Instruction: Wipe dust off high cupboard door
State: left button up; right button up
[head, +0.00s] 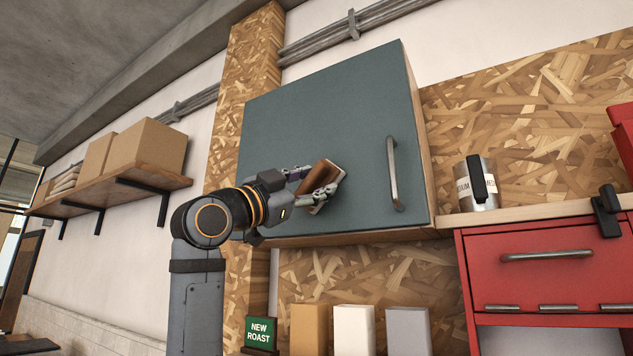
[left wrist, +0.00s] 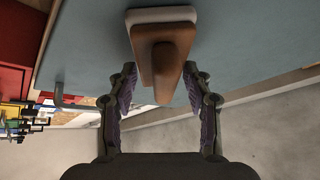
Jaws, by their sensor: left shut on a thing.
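The high cupboard has a blue-grey door (head: 320,140) with a metal bar handle (head: 392,173) near its right edge. The door looks closed, and no dust can be made out on it. My left gripper (head: 308,187) is shut on a brown wiping block (head: 319,176) with a pale pad. The pad is at the lower middle of the door, left of the handle. In the left wrist view the block (left wrist: 160,55) is between the fingers, with its pale pad (left wrist: 160,15) against or very close to the door (left wrist: 225,40). My right gripper is not in view.
A shelf with cardboard boxes (head: 147,146) is on the wall at left. A red cabinet (head: 540,275) and a metal canister (head: 477,184) stand at right. Bags (head: 353,328) and a green "NEW ROAST" sign (head: 260,333) are below the cupboard.

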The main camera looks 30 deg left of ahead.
pick_arm(q)
jog(key=shift+w+a, duration=0.1)
jog(key=shift+a, duration=1.8)
jog(key=shift+w+a, duration=0.1)
jog(key=shift+a, duration=0.6)
jog(key=shift+w+a, duration=0.1)
jog(key=shift+a, duration=0.95)
jog(key=shift+d, duration=0.1)
jog(key=s+b, duration=0.1)
jog(key=s, duration=0.5)
jog(key=shift+b, duration=0.35)
